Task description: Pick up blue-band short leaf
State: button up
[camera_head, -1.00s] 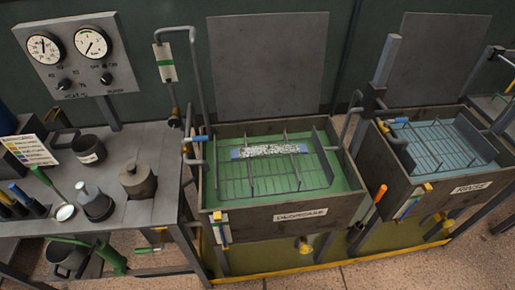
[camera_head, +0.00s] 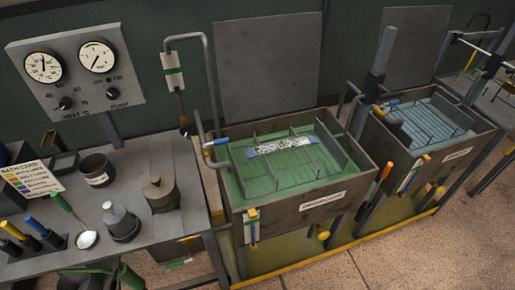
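A short, flat leaf (camera_head: 283,146) with a pale speckled middle and blue ends lies across the wire rack in the green bath of the nearer tank (camera_head: 262,206). It appears to sit at or near the liquid surface, between the rack's upright dividers. I cannot tell how much of it is under the liquid. No other leaf is clearly visible.
A second tank (camera_head: 455,160) with a blue bath and an empty-looking rack stands to the right. Pipes and upright panels rise behind the tanks. On the left, a bench (camera_head: 150,235) holds pots, a ladle and colour-handled tools below a gauge panel (camera_head: 75,70).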

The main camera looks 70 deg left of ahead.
aim_at(252, 152)
jog(key=k, duration=1.6)
jog(key=u, duration=1.85)
jog(key=i, duration=0.9)
jog(key=u, duration=0.1)
